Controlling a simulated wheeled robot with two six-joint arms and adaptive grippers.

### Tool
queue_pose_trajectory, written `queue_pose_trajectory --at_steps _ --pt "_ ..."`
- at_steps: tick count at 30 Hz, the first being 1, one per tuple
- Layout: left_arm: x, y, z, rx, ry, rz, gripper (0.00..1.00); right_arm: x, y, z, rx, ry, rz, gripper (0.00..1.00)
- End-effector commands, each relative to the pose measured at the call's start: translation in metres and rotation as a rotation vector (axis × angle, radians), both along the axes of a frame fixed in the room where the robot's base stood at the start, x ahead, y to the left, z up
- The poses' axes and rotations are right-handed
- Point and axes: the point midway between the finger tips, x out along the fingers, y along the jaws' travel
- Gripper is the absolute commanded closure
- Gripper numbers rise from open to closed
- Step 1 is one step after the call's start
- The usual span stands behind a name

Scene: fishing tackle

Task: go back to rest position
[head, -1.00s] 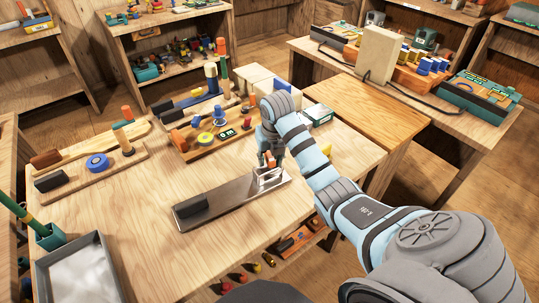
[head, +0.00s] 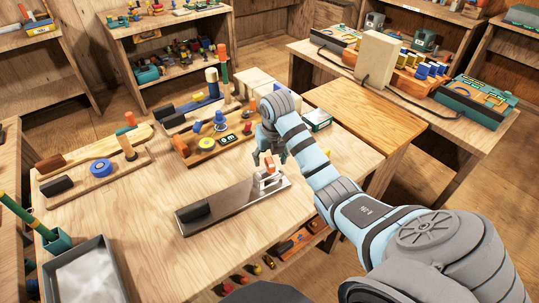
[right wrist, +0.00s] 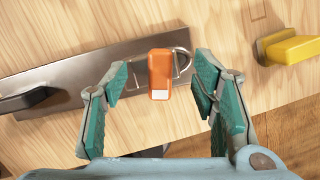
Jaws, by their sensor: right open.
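A long metal plate (head: 235,208) with a black grip at its left end lies on the wooden bench. An upright orange piece (head: 269,166) stands in a metal fitting at the plate's right end. My right gripper (head: 268,158) is open and empty just above and behind the orange piece. In the right wrist view, the orange piece (right wrist: 160,72) shows between the spread teal fingers (right wrist: 161,88), with a gap on both sides. The plate (right wrist: 75,75) runs off to the left there. My left gripper is not in view.
Wooden tool boards (head: 85,178) with blue, green and orange parts stand at the bench's left and back. A grey tray (head: 112,268) is at the front left. A yellow piece (right wrist: 290,46) lies right of the plate. The bench around the plate's left is clear.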

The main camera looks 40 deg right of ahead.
Motion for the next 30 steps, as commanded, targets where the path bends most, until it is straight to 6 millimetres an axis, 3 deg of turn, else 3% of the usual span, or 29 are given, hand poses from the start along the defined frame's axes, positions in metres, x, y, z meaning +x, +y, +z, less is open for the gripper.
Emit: queue_pose_trajectory --at_steps 1,7,24,26,28,30 --pt "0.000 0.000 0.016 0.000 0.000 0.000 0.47 0.000 0.000 0.017 0.000 0.000 0.000 0.47" --pt "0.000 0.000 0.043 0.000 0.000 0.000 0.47 0.000 0.000 0.044 0.000 0.000 0.000 0.47" --pt "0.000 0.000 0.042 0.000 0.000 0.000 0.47 0.001 0.001 0.042 0.003 -0.004 0.004 0.47" --pt "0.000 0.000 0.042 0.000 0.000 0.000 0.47 0.006 0.009 0.040 0.025 -0.036 0.028 0.47" --pt "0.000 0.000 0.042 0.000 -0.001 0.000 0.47 0.019 0.033 0.036 0.091 -0.129 0.093 0.47" --pt "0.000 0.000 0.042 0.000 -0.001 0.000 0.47 0.039 0.080 0.040 0.227 -0.301 0.187 0.47"
